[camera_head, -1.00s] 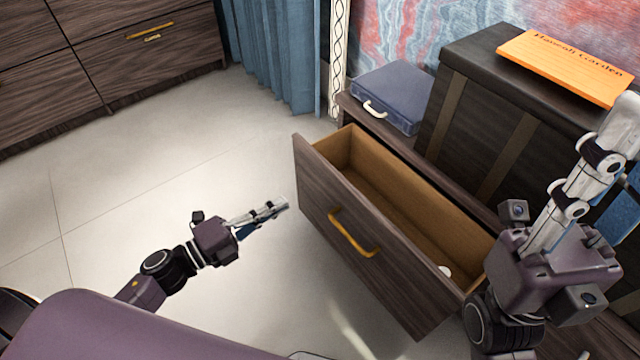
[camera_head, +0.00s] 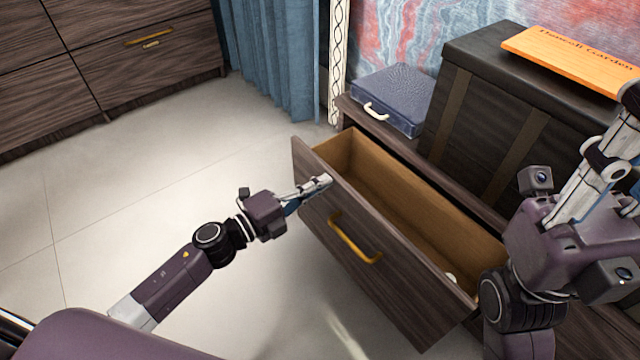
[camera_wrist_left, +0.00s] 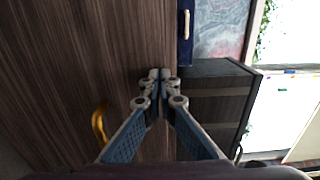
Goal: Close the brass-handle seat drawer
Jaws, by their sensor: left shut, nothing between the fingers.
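The seat drawer (camera_head: 318,207) stands pulled well out, with a dark wood-grain front, a tan inside and a brass handle (camera_head: 354,240). A small white thing (camera_head: 450,278) lies at its near right end. My left gripper (camera_head: 325,182) is shut and empty, its tips at the upper left part of the drawer front; whether they touch it I cannot tell. In the left wrist view the shut fingers (camera_wrist_left: 160,76) point along the drawer front (camera_wrist_left: 75,60), the brass handle (camera_wrist_left: 99,124) at lower left. My right gripper (camera_head: 600,150) rises at the right; its fingertips are hard to make out.
A blue case (camera_head: 393,97) with a white handle and a black chest (camera_head: 490,130) bearing an orange board (camera_head: 570,58) stand on the seat behind the drawer. Dark cabinets (camera_head: 150,65) and a blue curtain (camera_head: 268,60) are further back. The floor at left is clear.

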